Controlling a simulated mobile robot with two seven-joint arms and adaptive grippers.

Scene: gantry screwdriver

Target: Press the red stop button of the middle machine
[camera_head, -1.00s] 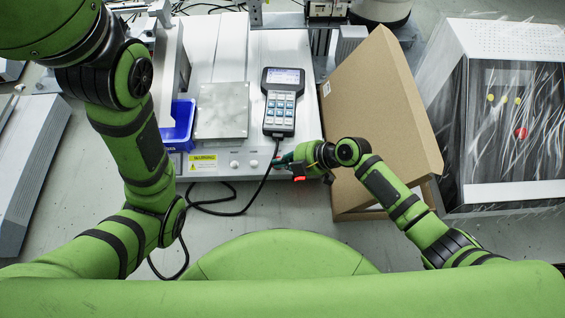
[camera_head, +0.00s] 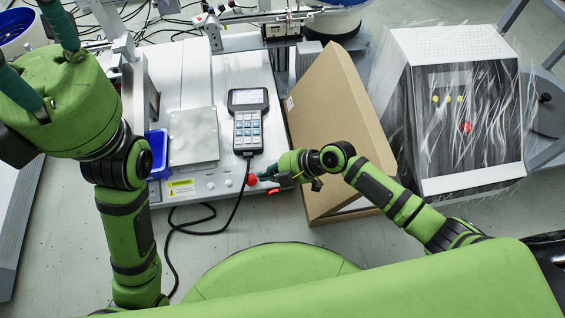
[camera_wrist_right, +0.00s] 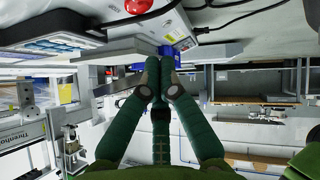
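The middle machine (camera_head: 228,189) is white, with a yellow warning label and small knobs on its front face. Its red stop button (camera_head: 252,180) is round and sits at the right of that front face. My right gripper (camera_head: 263,177) is just right of the button, its tips almost meeting it in the head view. In the right wrist view the red button (camera_wrist_right: 138,5) is at the top edge, apart from the fingertips (camera_wrist_right: 154,62), which are together with nothing between them. My left gripper (camera_head: 38,55) is at the upper left, fingers spread and empty, far from the button.
A handheld pendant (camera_head: 248,120) lies on the machine, its black cable hanging past the front. A blue bin (camera_head: 157,152) and metal plate (camera_head: 194,136) are to its left. A cardboard box (camera_head: 335,125) stands close right, and a plastic-wrapped machine (camera_head: 465,130) with its own red button is further right.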

